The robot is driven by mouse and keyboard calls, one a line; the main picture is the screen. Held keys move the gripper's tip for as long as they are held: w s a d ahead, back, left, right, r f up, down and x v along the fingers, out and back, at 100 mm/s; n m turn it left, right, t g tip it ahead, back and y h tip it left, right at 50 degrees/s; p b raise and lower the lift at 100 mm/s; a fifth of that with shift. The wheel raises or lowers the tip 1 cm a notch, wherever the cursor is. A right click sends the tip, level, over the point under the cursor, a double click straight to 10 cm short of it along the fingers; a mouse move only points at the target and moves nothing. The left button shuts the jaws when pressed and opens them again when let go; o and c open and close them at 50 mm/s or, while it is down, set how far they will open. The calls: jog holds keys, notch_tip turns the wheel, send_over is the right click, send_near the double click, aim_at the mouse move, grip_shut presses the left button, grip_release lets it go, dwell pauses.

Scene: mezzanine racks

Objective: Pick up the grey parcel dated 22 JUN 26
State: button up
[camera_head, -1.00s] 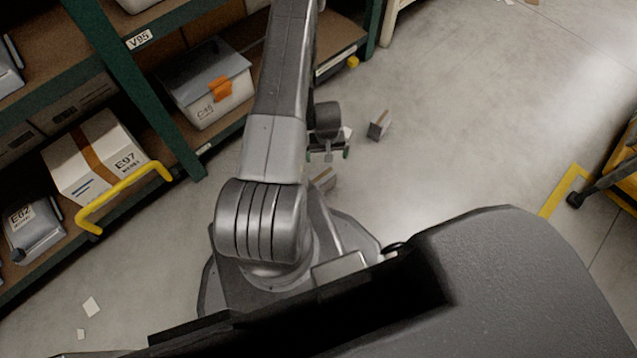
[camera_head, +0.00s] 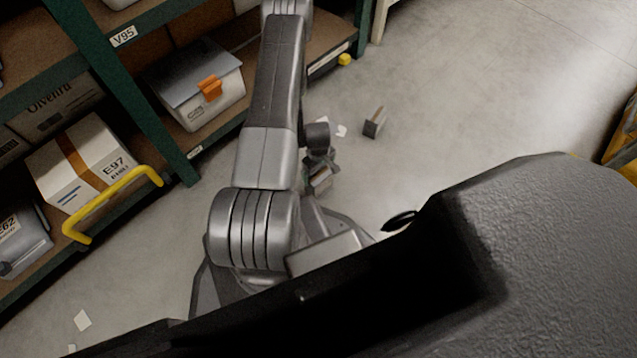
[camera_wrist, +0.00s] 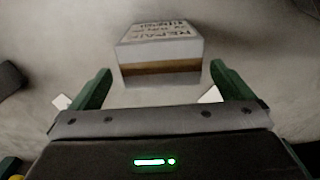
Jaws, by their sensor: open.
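A small grey parcel with a brown band (camera_wrist: 160,50) lies on the floor in the wrist view. Dark upside-down lettering, the top word like "REPAIR", is on its upper face; I cannot read its date surely. My gripper (camera_wrist: 160,78) is open, with green fingers to the left and right of the parcel's near end. The parcel seems just beyond the fingertips, not gripped. In the head view the parcel (camera_head: 321,180) is partly hidden by my gripper (camera_head: 318,165).
A green shelf rack (camera_head: 130,90) stands on the left, holding a white box marked E97 (camera_head: 100,160) and a grey-lidded bin (camera_head: 205,90). A yellow rail (camera_head: 110,200) sticks out from it. White paper scraps (camera_head: 82,320) lie about. The floor at right is mostly clear.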

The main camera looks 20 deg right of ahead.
aim_at(318, 174)
notch_tip(318, 174, down, 5)
jog(key=b, duration=0.3)
jog(key=shift+s+f, duration=0.1)
jog(key=shift+f, duration=0.1)
jog(key=shift+c, duration=0.4)
jog(key=shift+r, duration=0.1)
jog(key=c, duration=1)
jog(key=shift+c, duration=0.2)
jog(key=shift+r, duration=0.15)
